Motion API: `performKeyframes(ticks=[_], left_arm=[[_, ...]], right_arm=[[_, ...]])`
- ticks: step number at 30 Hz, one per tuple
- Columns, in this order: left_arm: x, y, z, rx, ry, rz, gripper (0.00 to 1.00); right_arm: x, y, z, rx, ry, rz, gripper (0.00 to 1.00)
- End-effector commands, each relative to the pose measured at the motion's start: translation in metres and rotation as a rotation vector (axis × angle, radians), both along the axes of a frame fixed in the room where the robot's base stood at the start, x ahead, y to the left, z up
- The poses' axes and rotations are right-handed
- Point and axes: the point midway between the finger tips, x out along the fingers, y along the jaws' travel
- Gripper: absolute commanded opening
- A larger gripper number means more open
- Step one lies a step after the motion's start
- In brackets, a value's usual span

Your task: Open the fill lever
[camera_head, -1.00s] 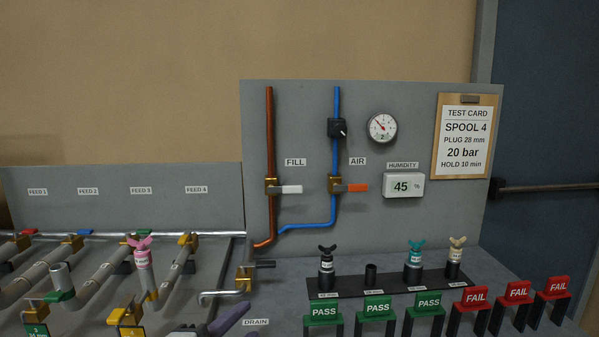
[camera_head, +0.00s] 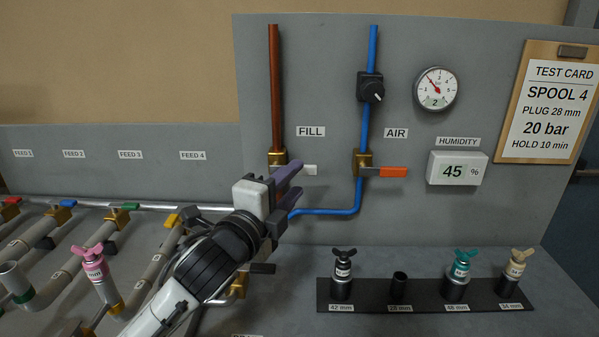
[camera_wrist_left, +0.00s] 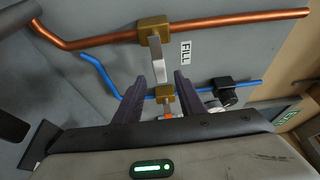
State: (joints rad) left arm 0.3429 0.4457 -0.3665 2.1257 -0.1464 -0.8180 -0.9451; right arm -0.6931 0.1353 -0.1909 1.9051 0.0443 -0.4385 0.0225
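The fill lever (camera_head: 307,169) is a white handle on a brass valve (camera_head: 278,158) on the copper pipe, under the FILL label. It points right, across the upright pipe. My left gripper (camera_head: 298,178) has purple fingers and is raised in front of the panel, close to the lever and partly covering it in the head view. In the left wrist view the fingers (camera_wrist_left: 160,76) are apart, with the pale fill lever (camera_wrist_left: 155,56) lying between and ahead of their tips. Whether they touch it, I cannot tell. My right gripper is not in view.
The air valve with its orange lever (camera_head: 392,172) is just right, on the blue pipe (camera_head: 332,211). A gauge (camera_head: 436,88), humidity display (camera_head: 457,168) and test card (camera_head: 553,100) are farther right. A black rack (camera_head: 425,296) with several plugs stands below.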

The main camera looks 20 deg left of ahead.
Motion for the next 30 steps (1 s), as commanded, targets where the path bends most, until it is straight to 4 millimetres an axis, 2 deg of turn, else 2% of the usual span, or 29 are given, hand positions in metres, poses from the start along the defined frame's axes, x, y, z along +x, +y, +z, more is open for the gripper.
performKeyframes(ticks=[3, 6, 17, 23, 30], left_arm=[[0.018, -0.002, 0.001, -0.002, 0.0, 0.0, 0.36], [0.026, -0.003, 0.001, -0.002, -0.001, 0.0, 0.36], [0.031, -0.004, 0.0, -0.001, 0.0, -0.001, 0.36], [0.031, -0.004, 0.0, -0.001, 0.0, -0.001, 0.02], [0.031, -0.004, 0.0, -0.002, -0.001, 0.0, 0.0]], right_arm=[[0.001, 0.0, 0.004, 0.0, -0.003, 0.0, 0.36], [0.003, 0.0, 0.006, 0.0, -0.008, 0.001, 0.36], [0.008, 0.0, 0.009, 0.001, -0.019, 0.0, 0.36], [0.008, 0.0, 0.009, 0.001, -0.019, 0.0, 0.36], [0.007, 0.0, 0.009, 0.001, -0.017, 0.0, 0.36]])
